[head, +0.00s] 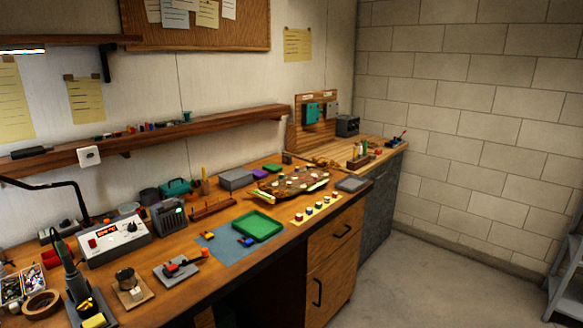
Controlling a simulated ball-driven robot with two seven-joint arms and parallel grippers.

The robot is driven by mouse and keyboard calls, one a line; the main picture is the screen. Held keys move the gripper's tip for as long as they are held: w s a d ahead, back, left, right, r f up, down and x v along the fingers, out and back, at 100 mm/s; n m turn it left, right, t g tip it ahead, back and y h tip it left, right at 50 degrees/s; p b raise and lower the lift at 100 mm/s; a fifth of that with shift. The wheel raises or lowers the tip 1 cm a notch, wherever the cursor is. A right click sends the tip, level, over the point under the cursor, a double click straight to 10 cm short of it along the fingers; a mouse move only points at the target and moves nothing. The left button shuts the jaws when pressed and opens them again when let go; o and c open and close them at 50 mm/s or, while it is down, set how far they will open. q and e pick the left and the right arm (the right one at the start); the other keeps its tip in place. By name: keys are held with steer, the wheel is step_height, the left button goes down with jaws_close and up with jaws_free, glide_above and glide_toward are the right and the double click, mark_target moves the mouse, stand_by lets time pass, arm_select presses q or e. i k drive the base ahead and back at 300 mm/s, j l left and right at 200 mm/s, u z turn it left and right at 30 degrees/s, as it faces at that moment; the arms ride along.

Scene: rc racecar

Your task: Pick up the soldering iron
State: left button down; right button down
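What looks like the soldering iron (71,266) is at the lower left of the head view, a dark grey-green handle standing nearly upright in a dark stand (105,314) on the wooden workbench (215,275). A yellow sponge (94,321) sits at the front of the stand. The iron's tip is hidden in the stand. A white soldering station (115,242) with a red lit display stands behind and to its right. Neither of my grippers shows in the head view.
A black bent arm (60,186) hangs over the bench's left. Open floor (430,265) lies right of the bench.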

mark_target(67, 262)
steer(key=u, duration=1.4)
